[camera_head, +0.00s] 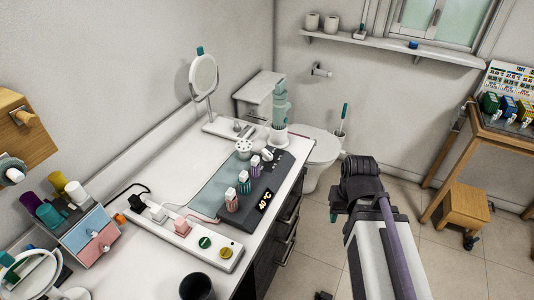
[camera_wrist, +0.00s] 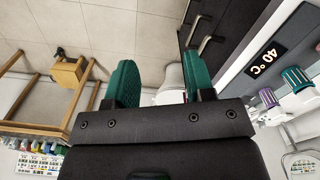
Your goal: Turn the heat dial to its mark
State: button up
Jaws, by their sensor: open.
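A dark control panel (camera_head: 279,172) on the counter has a lit display (camera_head: 263,201) reading 40 °C. A row of knobs with white tops stands on it: pink (camera_head: 232,203), teal (camera_head: 244,186), purple (camera_head: 255,170) and a darker one at the far end. I cannot tell which is the heat dial, and its mark is too small to make out. The wrist view shows the display (camera_wrist: 266,58), a teal knob (camera_wrist: 296,79) and a purple knob (camera_wrist: 268,98) at the right. My gripper (camera_wrist: 160,82) is open and empty, its green fingers apart from the panel.
A white power strip (camera_head: 187,237) with plugs lies in front of the panel. A round mirror (camera_head: 203,75) and a teal-and-white stacked item (camera_head: 279,108) stand behind. Drawers (camera_head: 286,235) are below the counter edge. The floor (camera_head: 465,258) beside the counter has free room; a wooden stool (camera_head: 462,208) stands there.

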aim_at(267, 152)
jog(key=w+a+n, duration=0.2)
jog(key=w+a, duration=0.6)
jog(key=w, duration=0.4)
jog(key=w+a+n, duration=0.3)
jog(key=w+a, duration=0.5)
jog(key=w, duration=0.4)
jog(key=w+a+n, duration=0.2)
jog(key=w+a, duration=0.6)
jog(key=w, duration=0.4)
jog(key=shift+n, duration=0.6)
jog(key=f+b, duration=1.1)
jog(key=shift+s+d, duration=0.25)
jog(key=shift+d, duration=0.1)
jog(key=shift+r, duration=0.1)
jog(key=shift+r, duration=0.1)
jog(key=shift+c, duration=0.4)
grip_shut()
